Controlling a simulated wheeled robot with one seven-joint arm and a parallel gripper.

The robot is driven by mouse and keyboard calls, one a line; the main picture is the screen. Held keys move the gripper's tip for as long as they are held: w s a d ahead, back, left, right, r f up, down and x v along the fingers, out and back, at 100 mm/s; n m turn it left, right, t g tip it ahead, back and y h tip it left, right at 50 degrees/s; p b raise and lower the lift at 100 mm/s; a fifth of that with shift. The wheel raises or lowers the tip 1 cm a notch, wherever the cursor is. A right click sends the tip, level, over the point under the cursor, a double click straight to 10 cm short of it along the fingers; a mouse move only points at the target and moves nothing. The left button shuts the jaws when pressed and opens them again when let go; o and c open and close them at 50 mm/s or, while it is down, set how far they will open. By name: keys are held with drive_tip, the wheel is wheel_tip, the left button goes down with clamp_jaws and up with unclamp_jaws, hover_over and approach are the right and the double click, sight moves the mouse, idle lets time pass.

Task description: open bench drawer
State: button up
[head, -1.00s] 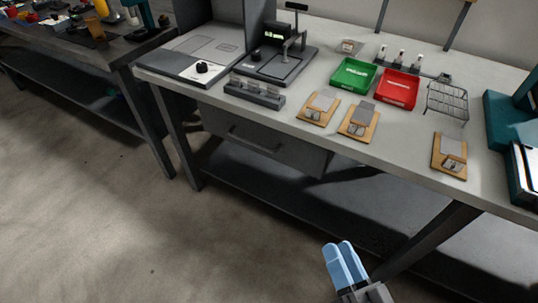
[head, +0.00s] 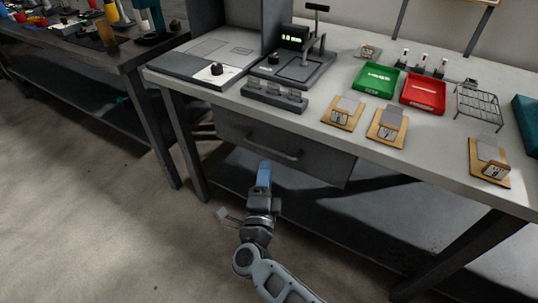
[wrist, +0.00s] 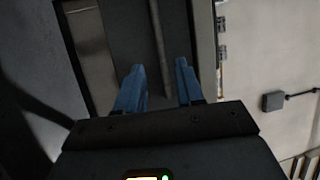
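The dark grey bench drawer (head: 325,163) hangs under the left part of the bench top and looks shut. Its bar handle (head: 288,154) runs across the front. My gripper (head: 264,166) points up at the drawer front, just below the handle in the head view. In the wrist view my gripper (wrist: 159,82) shows two blue fingers, apart and empty. The handle (wrist: 157,40) appears there as a long bar running between the two fingers in the picture, against the drawer front (wrist: 129,30). I cannot tell whether the fingertips reach past the bar.
The bench top (head: 330,85) overhangs the drawer. It carries a green tray (head: 376,80), a red tray (head: 423,92), a wire rack (head: 479,106) and several wooden boards with small parts. A lower shelf (head: 380,225) runs beneath. The floor in front at left is clear.

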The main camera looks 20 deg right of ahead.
drive_tip(key=x, duration=0.7)
drive_tip(key=shift+s, duration=0.1)
clamp_jaws()
idle(0.5)
